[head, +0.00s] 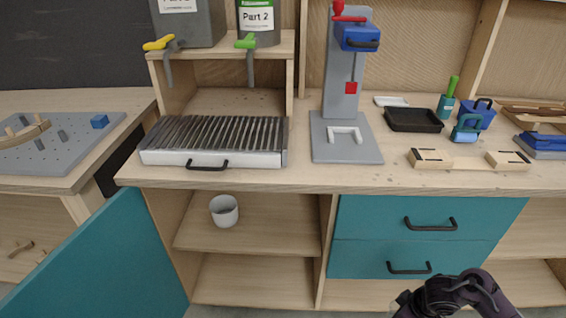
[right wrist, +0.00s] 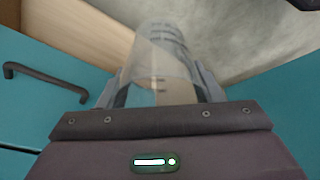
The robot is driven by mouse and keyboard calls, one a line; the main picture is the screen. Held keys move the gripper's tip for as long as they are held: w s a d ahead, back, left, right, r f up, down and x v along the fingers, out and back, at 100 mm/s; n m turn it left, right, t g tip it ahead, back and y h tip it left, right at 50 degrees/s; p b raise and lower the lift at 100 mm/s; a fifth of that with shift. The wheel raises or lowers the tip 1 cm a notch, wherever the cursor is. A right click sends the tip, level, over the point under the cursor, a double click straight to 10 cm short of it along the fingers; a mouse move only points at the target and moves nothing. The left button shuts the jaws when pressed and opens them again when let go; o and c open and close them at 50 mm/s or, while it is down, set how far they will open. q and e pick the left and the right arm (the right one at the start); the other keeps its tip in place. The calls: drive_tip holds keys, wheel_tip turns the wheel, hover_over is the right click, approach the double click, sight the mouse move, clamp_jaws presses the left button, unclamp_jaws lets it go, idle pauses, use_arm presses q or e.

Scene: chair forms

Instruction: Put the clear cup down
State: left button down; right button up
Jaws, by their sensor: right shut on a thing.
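The clear cup (right wrist: 160,65) is a transparent cylinder with dark measuring marks in the right wrist view. My right gripper (right wrist: 160,92) is shut on it, with one finger on each side of its wall. In the head view my right arm shows at the bottom right, in front of the teal drawers; the cup and the fingertips are not visible there. My left gripper is in neither view.
The worktop (head: 330,178) holds a ribbed tray (head: 215,140), a grey press (head: 345,100), a black tray (head: 413,120) and a wooden holder (head: 468,160). A white cup (head: 224,211) stands on the open shelf below. A teal door (head: 100,260) stands open at left.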

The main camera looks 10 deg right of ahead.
drive_tip(key=w+a+r, duration=0.5)
drive_tip(key=w+a, duration=0.2)
drive_tip(key=a, duration=0.2)
drive_tip(key=w+a+r, duration=0.6)
drive_tip(key=w+a, duration=0.1)
drive_tip(key=a, duration=0.2)
drive_tip(key=w+a+r, duration=0.1)
drive_tip(key=a+r, duration=0.6)
drive_tip(key=r, duration=0.1)
use_arm(q)
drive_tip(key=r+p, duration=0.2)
drive_tip(key=p, duration=0.1)
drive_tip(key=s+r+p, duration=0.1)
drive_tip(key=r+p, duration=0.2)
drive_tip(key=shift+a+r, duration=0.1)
use_arm(e)
drive_tip(key=s+d+r+m, duration=0.2)
drive_tip(key=r, duration=0.6)
drive_tip(key=s+d+r+m+h, duration=0.1)
drive_tip(key=s+d+r+m, duration=0.1)
drive_tip(key=r, duration=0.6)
drive_tip(key=shift+s+d+m+t, duration=0.3)
drive_tip(key=shift+d+m, duration=0.2)
drive_tip(key=shift+m, duration=0.1)
